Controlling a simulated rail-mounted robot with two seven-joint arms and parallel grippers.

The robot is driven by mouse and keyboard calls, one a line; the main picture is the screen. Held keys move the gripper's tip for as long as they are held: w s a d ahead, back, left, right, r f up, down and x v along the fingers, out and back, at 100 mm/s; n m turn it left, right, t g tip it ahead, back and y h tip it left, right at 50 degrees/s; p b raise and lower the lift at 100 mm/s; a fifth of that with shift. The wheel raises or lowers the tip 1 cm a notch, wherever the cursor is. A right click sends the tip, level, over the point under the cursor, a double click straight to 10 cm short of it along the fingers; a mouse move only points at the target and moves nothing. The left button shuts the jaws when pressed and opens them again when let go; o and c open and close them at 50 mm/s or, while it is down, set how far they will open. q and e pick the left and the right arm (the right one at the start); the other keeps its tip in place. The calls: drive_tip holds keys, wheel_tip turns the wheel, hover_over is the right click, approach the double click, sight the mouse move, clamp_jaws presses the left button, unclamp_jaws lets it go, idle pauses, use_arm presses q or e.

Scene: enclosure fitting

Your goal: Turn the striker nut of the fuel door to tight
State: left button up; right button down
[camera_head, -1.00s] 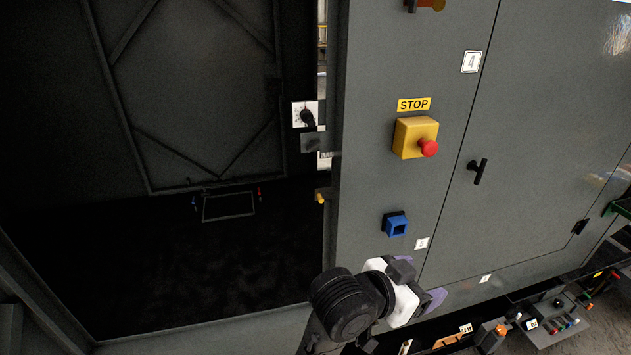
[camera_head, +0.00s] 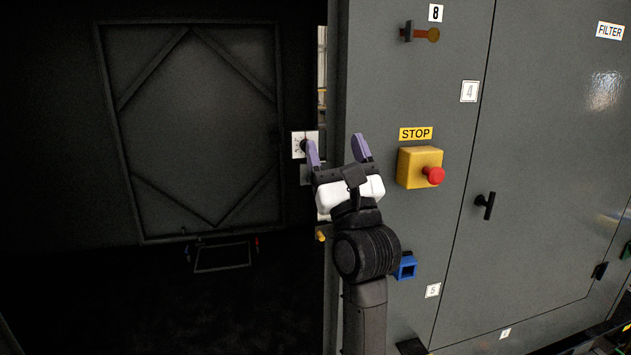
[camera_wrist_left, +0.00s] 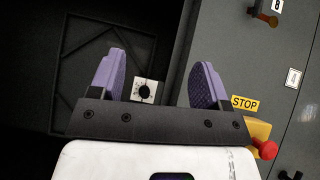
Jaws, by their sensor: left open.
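I cannot tell which part is the striker nut; nothing in view is labelled as the fuel door. My left gripper (camera_head: 337,150) is raised in front of the cabinet's front post. Its two purple fingers are apart with nothing between them, and they also show in the wrist view (camera_wrist_left: 160,72). A white plate with a black dial (camera_head: 299,145) is just left of the left fingertip in the head view; in the wrist view the dial (camera_wrist_left: 144,91) shows between the fingers, farther back. An orange-tipped fitting (camera_head: 433,35) sits on a dark bracket under label 8. My right gripper is not in view.
A yellow box with a red stop button (camera_head: 432,175) juts out right of my gripper. A blue socket (camera_head: 408,267) is partly behind my arm. A closed door with a black handle (camera_head: 486,205) is at right. A dark open bay (camera_head: 120,290) lies at left.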

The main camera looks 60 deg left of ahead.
use_arm(q)
drive_tip(key=w+a+f+n+h, duration=0.2)
drive_tip(key=f+h, duration=0.3)
drive_tip(key=f, duration=0.1)
drive_tip(key=w+a+f+n+h, duration=0.1)
drive_tip(key=a+f+h, duration=0.25)
drive_tip(key=f, duration=0.25)
drive_tip(key=f+p+x, duration=0.1)
drive_tip(key=x, duration=1.1)
drive_tip(key=shift+w+a+n+g+h, duration=0.15)
drive_tip(key=shift+a+n+g+h, duration=0.2)
drive_tip(key=shift+n+h, duration=0.1)
drive_tip(key=c, duration=0.9)
